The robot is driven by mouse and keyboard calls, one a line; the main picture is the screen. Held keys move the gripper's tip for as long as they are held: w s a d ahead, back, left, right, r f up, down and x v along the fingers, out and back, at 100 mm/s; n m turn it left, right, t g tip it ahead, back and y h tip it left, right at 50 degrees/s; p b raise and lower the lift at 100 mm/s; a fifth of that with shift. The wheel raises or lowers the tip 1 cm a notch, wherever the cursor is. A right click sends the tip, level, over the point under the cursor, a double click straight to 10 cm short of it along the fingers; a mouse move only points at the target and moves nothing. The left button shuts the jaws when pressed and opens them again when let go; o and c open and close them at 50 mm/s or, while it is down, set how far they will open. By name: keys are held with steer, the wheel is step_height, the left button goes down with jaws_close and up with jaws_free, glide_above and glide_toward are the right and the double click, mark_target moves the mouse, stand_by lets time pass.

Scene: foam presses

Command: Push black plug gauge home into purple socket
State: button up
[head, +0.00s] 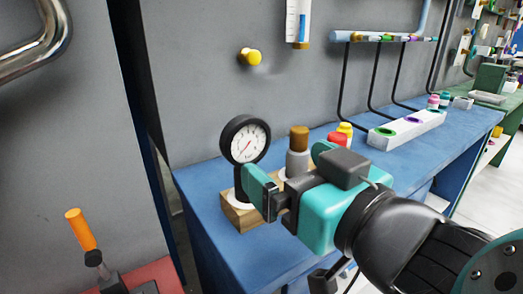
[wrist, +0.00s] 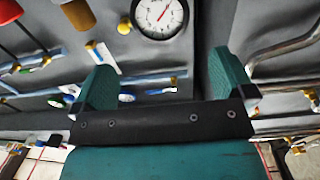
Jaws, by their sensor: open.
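A black-rimmed dial gauge (head: 245,139) with a white face stands upright at the wooden block (head: 238,217) on the blue bench. My near finger hides its lower part. The gauge also shows at the top of the wrist view (wrist: 158,14), beyond the fingertips. My gripper (head: 288,168) is open beside the gauge at the wooden block. In the wrist view my gripper (wrist: 163,80) has its teal fingers wide apart with nothing held.
A grey cylinder with a brown top (head: 298,150) stands just behind my gripper. Red (head: 337,139) and yellow (head: 345,129) capped items stand between it and the white block. Black tubes (head: 372,80) run down the wall behind. The bench front is mostly clear.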

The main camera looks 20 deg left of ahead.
mark_target(251, 135)
steer(key=p+x, duration=0.6)
steer(key=x, duration=0.1)
steer(key=shift+s+a+r, duration=0.1)
steer(key=shift+r, duration=0.1)
steer(key=shift+w+a+f+p, duration=0.15)
steer(key=shift+w+a+p, duration=0.1)
steer(key=shift+a+p, duration=0.05)
steer(key=p+x, duration=0.4)
steer(key=p, duration=0.1)
steer(key=shift+w+r, duration=0.25)
steer(key=shift+w+a+f, duration=0.3)
steer(key=shift+a, duration=0.05)
steer(key=shift+r, duration=0.1)
steer(key=c, duration=1.4)
